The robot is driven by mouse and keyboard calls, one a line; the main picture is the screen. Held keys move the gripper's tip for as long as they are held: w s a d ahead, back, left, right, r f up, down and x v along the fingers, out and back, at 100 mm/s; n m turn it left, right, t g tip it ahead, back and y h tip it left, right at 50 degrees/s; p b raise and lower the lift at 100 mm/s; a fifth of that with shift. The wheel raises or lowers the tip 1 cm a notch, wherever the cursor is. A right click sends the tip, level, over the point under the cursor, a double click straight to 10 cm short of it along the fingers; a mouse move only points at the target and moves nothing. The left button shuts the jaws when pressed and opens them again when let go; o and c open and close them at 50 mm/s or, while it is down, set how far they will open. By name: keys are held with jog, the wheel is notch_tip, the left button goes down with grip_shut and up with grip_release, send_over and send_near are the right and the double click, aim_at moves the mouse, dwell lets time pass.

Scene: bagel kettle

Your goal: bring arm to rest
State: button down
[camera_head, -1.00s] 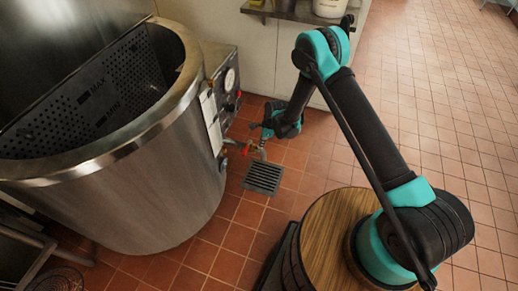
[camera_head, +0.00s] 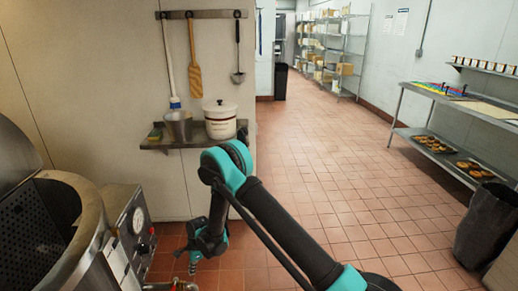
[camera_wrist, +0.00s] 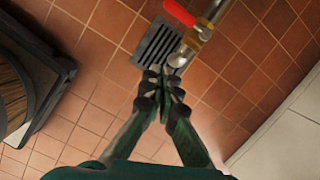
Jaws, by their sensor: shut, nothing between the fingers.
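My arm (camera_head: 285,230) is bent, with its wrist hanging low to the right of the steel kettle (camera_head: 75,262). My gripper (camera_wrist: 165,70) is shut and empty, with its fingertips together in the wrist view. It points down toward the tiled floor. In the wrist view a brass and steel drain valve (camera_wrist: 195,38) with a red handle (camera_wrist: 180,12) appears just beyond the fingertips. I cannot tell whether they touch it. In the head view my gripper (camera_head: 193,265) is small, near the kettle's control box.
A floor drain grate (camera_wrist: 158,42) lies below the valve. A steel table (camera_head: 465,100) with trays and a dark bin (camera_head: 487,222) stand at right. The middle aisle is open floor.

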jog(key=w+d+r+n+t, duration=0.1)
jog(key=w+d+r, duration=0.3)
jog(key=d+r, duration=0.3)
jog(key=w+d+r+n, duration=0.25)
jog(key=d+r, duration=0.35)
jog(key=r, duration=0.3)
jog(key=d+r+n+t, duration=0.2)
jog(key=d+r, duration=0.9)
jog(key=d, duration=0.4)
jog(key=s+d+r+n+t+h, duration=0.1)
jog(key=s+d+r+n, duration=0.35)
jog(key=d, duration=0.85)
jog(key=s+d+r+n+t+h, duration=0.1)
jog(key=s+d+r+n, duration=0.1)
jog(key=s+d, duration=0.9)
jog(key=s, duration=0.2)
jog(key=shift+s+d+h, duration=0.2)
jog(key=shift+s+h, duration=0.1)
jog(key=shift+s, duration=0.1)
